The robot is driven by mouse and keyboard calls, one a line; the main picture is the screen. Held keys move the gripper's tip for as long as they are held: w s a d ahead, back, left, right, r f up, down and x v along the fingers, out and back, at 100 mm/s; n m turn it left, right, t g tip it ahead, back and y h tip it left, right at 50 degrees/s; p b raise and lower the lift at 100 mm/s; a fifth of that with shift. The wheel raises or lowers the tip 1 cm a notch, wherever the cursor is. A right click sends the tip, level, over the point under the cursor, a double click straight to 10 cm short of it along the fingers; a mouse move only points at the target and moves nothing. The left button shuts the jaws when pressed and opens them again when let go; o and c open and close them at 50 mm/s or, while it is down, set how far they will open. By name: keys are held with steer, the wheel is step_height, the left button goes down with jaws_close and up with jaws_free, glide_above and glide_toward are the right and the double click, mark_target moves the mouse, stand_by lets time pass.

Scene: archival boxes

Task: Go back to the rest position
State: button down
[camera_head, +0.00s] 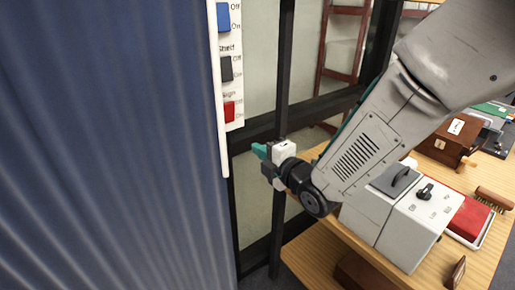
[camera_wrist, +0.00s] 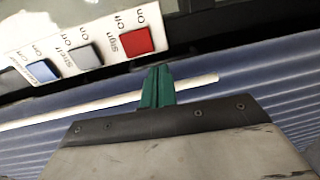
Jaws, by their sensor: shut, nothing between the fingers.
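My gripper (camera_head: 259,151) has teal fingers that are shut with nothing between them. In the head view it points left toward the switch panel, beside the panel's lower right edge. In the wrist view the shut fingers (camera_wrist: 158,87) stand just below the red switch, apart from it in the picture. The white switch panel (camera_head: 239,92) carries a blue switch (camera_head: 223,17), a dark grey switch (camera_head: 226,69) and a red switch (camera_head: 229,112). My arm reaches in from the upper right. I cannot tell the exact gap between fingers and panel.
A blue corrugated surface (camera_head: 100,150) fills the left. A wooden table (camera_head: 345,238) at the right, under my arm, holds a white box device (camera_head: 405,225), a red item (camera_head: 468,219), a brush (camera_head: 494,198) and a brown wooden box (camera_head: 450,140). Dark frame posts (camera_head: 285,60) stand behind the gripper.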

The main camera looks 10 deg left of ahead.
steer(key=s+d+f+m+g+h, duration=0.2)
steer(key=d+f+m+g+h, duration=0.15)
steer(key=f+m+h, duration=0.35)
steer(key=s+d+f+m+g+h, duration=0.1)
steer(key=s+d+m, duration=0.15)
steer(key=d, duration=0.25)
steer(key=s+d+m+g+h, duration=0.1)
steer(key=s+d+m+g, duration=0.15)
steer(key=d, duration=0.35)
steer(key=s+d+r+m+g+h, duration=0.1)
steer(key=s+d+r+m, duration=0.6)
steer(key=s+d, duration=0.2)
steer(key=s+d+r+m+g+h, duration=0.2)
steer(key=s+d+r+m, duration=0.6)
steer(key=s, duration=0.5)
steer(key=shift+d+g, duration=0.3)
steer(key=shift+d, duration=1)
